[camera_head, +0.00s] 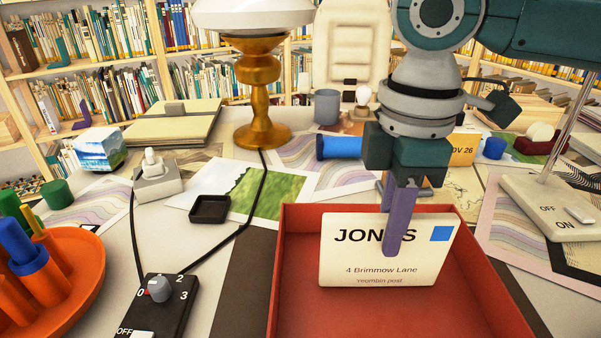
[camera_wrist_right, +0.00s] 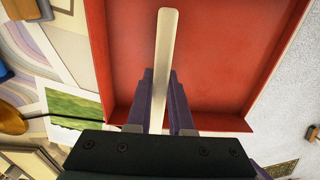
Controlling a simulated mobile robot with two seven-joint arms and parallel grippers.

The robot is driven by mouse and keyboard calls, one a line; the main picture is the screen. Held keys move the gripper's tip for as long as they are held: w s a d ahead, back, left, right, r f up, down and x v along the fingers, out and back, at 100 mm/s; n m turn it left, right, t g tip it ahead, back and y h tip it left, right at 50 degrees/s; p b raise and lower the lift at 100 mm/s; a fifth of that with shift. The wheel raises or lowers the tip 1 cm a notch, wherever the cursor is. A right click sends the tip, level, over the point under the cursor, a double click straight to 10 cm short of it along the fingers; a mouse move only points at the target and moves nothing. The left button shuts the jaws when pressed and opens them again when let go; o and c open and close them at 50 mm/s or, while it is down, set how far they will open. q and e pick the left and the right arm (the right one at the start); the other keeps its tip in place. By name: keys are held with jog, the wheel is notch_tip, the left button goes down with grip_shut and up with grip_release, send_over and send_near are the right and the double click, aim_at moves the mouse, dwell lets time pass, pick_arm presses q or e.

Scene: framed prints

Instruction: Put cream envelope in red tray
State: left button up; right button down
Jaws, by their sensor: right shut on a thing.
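The cream envelope (camera_head: 350,267) stands upright, with "JONES", "4 Brimmow Lane" and a blue square on its face. My right gripper (camera_head: 400,230) is shut on its upper part, one purple finger in front of the face. In the right wrist view the envelope (camera_wrist_right: 167,60) shows edge-on between the purple fingers (camera_wrist_right: 160,100). The red tray (camera_head: 300,300) lies behind and around it in the head view, and the red tray floor (camera_wrist_right: 225,60) lies beneath it in the wrist view. I cannot tell whether the envelope's lower edge touches the tray. My left gripper is not in view.
A brass lamp (camera_head: 262,95) stands at the back, with a black cord running to a dial box (camera_head: 160,305). An orange bowl (camera_head: 75,285) of coloured things is at the left. A switch box (camera_head: 555,208) stands right of the tray. A small black dish (camera_head: 210,209) lies left of it.

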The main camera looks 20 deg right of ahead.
jog(key=c, duration=0.8)
grip_release()
jog(key=shift+f, duration=0.1)
notch_tip(320, 180, up, 12)
jog(key=p, duration=0.3)
jog(key=s+a+f+m+t+y, duration=0.2)
jog(key=s+a+f+m+y, duration=0.1)
jog(key=s+a+f, duration=0.55)
jog(key=s+d+f+m+h, duration=0.1)
jog(key=s+m, duration=0.1)
jog(key=s+d+f+m+t+h, duration=0.1)
jog(key=s+d+m, duration=0.1)
jog(key=s+m, duration=0.1)
jog(key=s+d+f+m, duration=0.1)
jog(key=s+d+m, duration=0.1)
jog(key=m, duration=0.1)
jog(key=shift+s+d+f+t+h, duration=0.2)
jog(key=shift+s+f+t+h, duration=0.1)
jog(key=shift+h, duration=0.1)
